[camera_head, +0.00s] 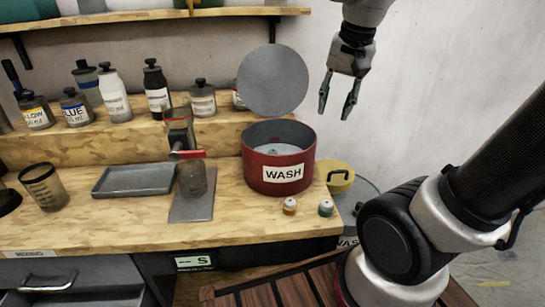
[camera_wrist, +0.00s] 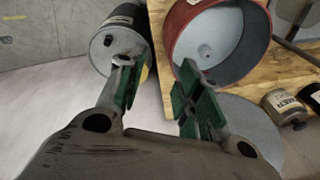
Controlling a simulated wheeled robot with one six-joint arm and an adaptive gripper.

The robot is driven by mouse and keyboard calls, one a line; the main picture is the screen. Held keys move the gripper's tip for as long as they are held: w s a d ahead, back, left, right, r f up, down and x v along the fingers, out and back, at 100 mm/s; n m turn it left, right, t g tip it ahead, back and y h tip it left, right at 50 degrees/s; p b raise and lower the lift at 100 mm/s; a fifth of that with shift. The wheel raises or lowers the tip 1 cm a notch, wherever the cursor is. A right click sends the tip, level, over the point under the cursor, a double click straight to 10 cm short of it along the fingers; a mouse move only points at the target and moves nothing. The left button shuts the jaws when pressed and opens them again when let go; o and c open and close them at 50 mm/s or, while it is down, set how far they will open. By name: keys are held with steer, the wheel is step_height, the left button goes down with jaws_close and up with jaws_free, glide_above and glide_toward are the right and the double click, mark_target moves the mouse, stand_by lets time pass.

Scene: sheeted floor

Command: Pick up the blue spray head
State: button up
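My gripper (camera_head: 334,112) is open and empty, pointing down, above and to the right of the pot. In the wrist view the open fingers (camera_wrist: 155,65) show in front of the pot, with nothing between them.
A round grey lid (camera_head: 273,80) stands upright behind the pot. Several bottles line the back shelf, left.

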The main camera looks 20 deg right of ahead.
steer(key=w+a+f+m+g, duration=0.1)
steer(key=w+a+f+m, duration=0.1)
steer(key=w+a+m, duration=0.4)
steer(key=m+g, duration=0.1)
steer(key=m, duration=0.3)
glide_above(273, 150)
step_height(273, 150, down, 9)
steer(key=shift+a+r, duration=0.1)
steer(key=shift+r, duration=0.05)
step_height(273, 150, down, 7)
steer(key=shift+r, duration=0.1)
steer(key=shift+c, duration=0.4)
steer(key=c, duration=0.6)
